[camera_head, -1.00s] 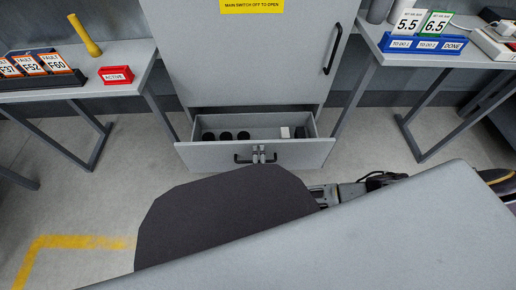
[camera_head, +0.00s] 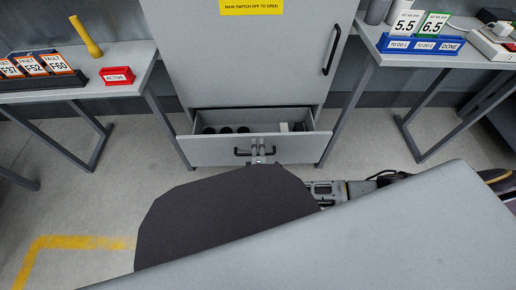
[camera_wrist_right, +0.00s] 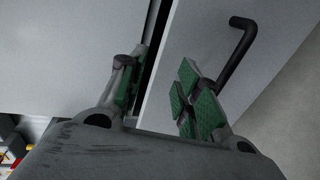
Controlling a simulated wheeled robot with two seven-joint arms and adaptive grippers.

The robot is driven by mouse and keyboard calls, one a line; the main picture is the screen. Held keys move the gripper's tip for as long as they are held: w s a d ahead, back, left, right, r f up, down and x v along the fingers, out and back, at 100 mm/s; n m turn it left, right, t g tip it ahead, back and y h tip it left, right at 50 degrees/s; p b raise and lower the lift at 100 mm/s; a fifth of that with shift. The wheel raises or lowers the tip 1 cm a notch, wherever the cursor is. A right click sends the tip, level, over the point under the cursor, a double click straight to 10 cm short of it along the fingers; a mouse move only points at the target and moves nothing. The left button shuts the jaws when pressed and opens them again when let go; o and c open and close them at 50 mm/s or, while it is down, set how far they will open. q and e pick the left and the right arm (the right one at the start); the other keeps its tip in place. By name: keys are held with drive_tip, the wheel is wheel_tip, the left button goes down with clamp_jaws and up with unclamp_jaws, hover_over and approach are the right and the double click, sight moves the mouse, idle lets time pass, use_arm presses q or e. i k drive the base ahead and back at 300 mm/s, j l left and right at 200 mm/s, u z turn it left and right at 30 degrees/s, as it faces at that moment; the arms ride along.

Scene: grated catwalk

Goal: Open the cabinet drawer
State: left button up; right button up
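The cabinet drawer (camera_head: 220,152) is partly open below the grey cabinet (camera_head: 250,60). Its black handle (camera_head: 241,152) is on the front face. My right gripper (camera_head: 262,148) is at the middle of this handle. In the right wrist view, the gripper (camera_wrist_right: 165,85) has its green-padded fingers apart. The black handle (camera_wrist_right: 240,45) runs down behind the right-hand finger; I cannot tell whether they touch. The left-hand finger lies over the dark gap beside the drawer front (camera_wrist_right: 215,50). My left gripper is not in view.
Dark round items (camera_head: 226,129) and a pale block (camera_head: 284,127) lie in the drawer. Tables stand on both sides, with a red ACTIVE sign (camera_head: 117,75) at left and a blue sign holder (camera_head: 420,45) at right. Clear floor lies at left.

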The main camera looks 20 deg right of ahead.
sight(309, 146)
drive_tip(key=k+j, duration=0.2)
drive_tip(key=k, duration=0.3)
drive_tip(key=k+j, duration=0.2)
drive_tip(key=k, duration=0.25)
